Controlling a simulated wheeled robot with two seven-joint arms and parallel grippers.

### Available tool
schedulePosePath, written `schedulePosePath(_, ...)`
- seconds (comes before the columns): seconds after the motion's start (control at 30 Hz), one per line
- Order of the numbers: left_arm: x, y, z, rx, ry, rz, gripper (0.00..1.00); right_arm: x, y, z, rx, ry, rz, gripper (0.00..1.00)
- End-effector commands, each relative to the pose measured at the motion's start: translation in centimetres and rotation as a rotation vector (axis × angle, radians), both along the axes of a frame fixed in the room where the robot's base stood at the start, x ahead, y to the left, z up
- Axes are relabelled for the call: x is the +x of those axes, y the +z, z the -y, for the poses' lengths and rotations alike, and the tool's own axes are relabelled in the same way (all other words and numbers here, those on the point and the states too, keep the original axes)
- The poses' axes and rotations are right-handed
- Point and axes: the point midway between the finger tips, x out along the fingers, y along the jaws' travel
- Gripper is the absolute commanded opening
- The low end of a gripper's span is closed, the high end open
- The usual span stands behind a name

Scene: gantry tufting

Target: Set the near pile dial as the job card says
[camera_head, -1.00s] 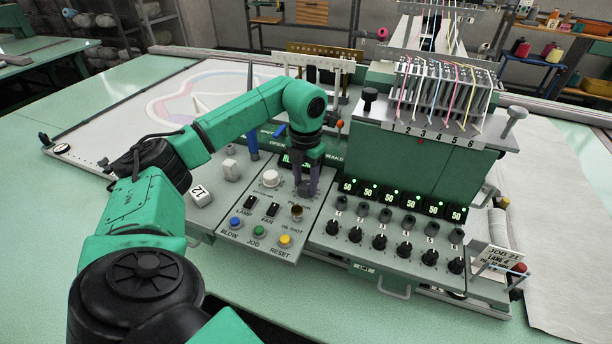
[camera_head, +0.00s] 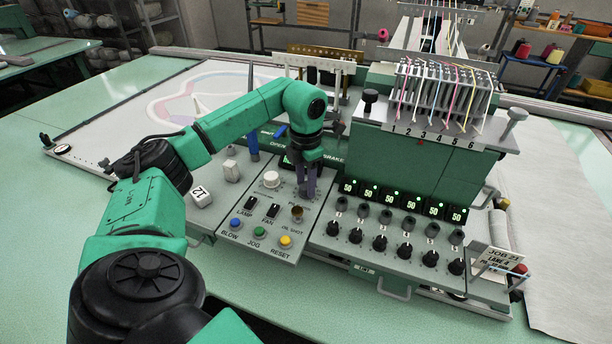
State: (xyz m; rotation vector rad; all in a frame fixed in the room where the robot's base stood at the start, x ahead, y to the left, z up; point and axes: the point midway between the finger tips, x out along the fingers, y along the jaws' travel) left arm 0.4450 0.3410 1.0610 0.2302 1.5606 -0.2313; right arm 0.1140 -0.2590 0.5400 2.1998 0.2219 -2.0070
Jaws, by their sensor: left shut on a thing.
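My left gripper (camera_head: 308,186) points down at the control panel (camera_head: 265,222), behind the brass button marked oil shot and right of a white round knob (camera_head: 271,180). It is shut on a small control, which the fingers hide. The label there is partly covered, so I cannot read its setting. The job card (camera_head: 503,262) stands tilted at the right front of the machine. It reads JOB 21 and LANE 4; its lowest line is too small to read surely. My right gripper is not in view.
Blue, green and yellow buttons (camera_head: 285,241) line the panel's front. To the right, a bank of black dials (camera_head: 380,242) sits under green displays reading 50. The table front (camera_head: 330,310) is clear.

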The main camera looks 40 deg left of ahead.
Motion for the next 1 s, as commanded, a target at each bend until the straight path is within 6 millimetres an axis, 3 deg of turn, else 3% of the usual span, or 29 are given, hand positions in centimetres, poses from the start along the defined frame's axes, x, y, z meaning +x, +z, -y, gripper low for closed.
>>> schedulePosePath(0.07, 0.2, 0.3, -0.1, -0.001, 0.003, 0.011, 0.0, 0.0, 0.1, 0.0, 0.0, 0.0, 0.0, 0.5)
schedulePosePath(0.1, 0.2, 0.3, -0.1, -0.001, 0.003, 0.011, 0.57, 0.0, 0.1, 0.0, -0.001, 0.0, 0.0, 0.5)
schedulePosePath(0.17, 0.2, 0.3, -0.1, -0.001, 0.003, 0.01, 0.76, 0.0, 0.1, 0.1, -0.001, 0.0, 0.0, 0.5)
schedulePosePath(0.47, 0.1, 0.2, 0.0, 0.0, 0.002, 0.004, 0.76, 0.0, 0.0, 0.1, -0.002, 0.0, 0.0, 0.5)
schedulePosePath(0.63, 0.2, 1.5, 0.0, -0.001, 0.002, 0.008, 0.76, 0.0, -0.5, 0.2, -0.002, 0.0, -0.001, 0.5)
schedulePosePath(0.83, 0.2, 6.2, 0.0, -0.003, 0.002, 0.012, 0.76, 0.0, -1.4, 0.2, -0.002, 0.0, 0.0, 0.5)
schedulePosePath(0.93, 0.1, 9.6, 0.0, -0.002, 0.003, 0.012, 0.76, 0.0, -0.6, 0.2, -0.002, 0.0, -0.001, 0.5)
schedulePosePath(1.0, 0.1, 12.4, -0.1, 0.002, 0.003, 0.01, 0.76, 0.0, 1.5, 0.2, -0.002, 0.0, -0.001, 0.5)
